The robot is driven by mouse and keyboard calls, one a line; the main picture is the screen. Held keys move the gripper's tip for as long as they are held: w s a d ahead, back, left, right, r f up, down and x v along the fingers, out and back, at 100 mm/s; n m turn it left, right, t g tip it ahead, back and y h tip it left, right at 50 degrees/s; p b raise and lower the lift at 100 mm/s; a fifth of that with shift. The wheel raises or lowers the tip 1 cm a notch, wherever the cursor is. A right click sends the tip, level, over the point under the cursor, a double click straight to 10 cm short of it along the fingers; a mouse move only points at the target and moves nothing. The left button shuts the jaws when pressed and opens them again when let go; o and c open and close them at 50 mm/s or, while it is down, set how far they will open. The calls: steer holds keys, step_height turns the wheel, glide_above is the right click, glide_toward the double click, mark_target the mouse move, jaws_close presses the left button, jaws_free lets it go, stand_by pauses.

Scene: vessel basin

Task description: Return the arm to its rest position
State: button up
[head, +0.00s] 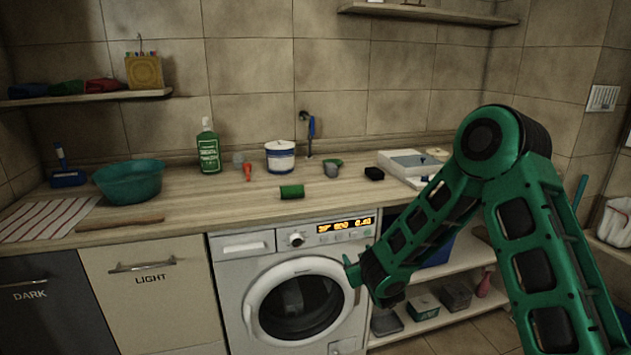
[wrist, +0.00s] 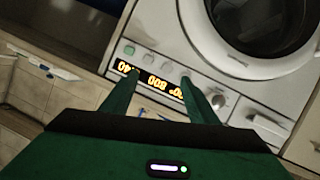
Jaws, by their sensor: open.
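My green arm reaches in from the right in the head view, bent at a high elbow, with its forearm sloping down to the left. My gripper (head: 350,268) is in front of the right side of the washing machine (head: 228,270), below the counter edge. In the wrist view my gripper (wrist: 162,85) is open, with its two green fingers apart and nothing between them. The lit display (wrist: 150,80) of the machine shows beyond the fingers. I cannot tell how far the fingertips are from the machine's front.
Open shelves (head: 440,318) with boxes lie behind my forearm. The washer door (head: 300,305) is shut.

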steer(key=s+d+r+m+g+h, duration=0.1)
steer(key=s+d+r+g+h, duration=0.15)
steer(key=d, duration=0.55)
steer(key=s+d+r+m+g+h, duration=0.1)
steer(key=s+d+r+m+h, duration=0.15)
steer(key=d, duration=0.55)
steer(key=s+d+r+m+g+h, duration=0.1)
steer(key=s+d+r+m+g, duration=0.15)
steer(key=s+d, duration=0.6)
steer(key=s+d+r+m+g, duration=0.1)
steer(key=s+d+r+g, duration=0.2)
steer(key=s+d, duration=0.55)
steer(key=s+a+r+m+g+y, duration=0.1)
steer(key=s+a+m+g+y, duration=0.1)
steer(key=s, duration=1.2)
steer(key=s+a+r+m+g+y, duration=0.2)
steer(key=s+a+g, duration=0.1)
steer(key=s, duration=1.2)
steer(key=shift+s+a+r, duration=0.15)
steer(key=shift+s+r, duration=0.05)
steer(key=shift+s, duration=0.1)
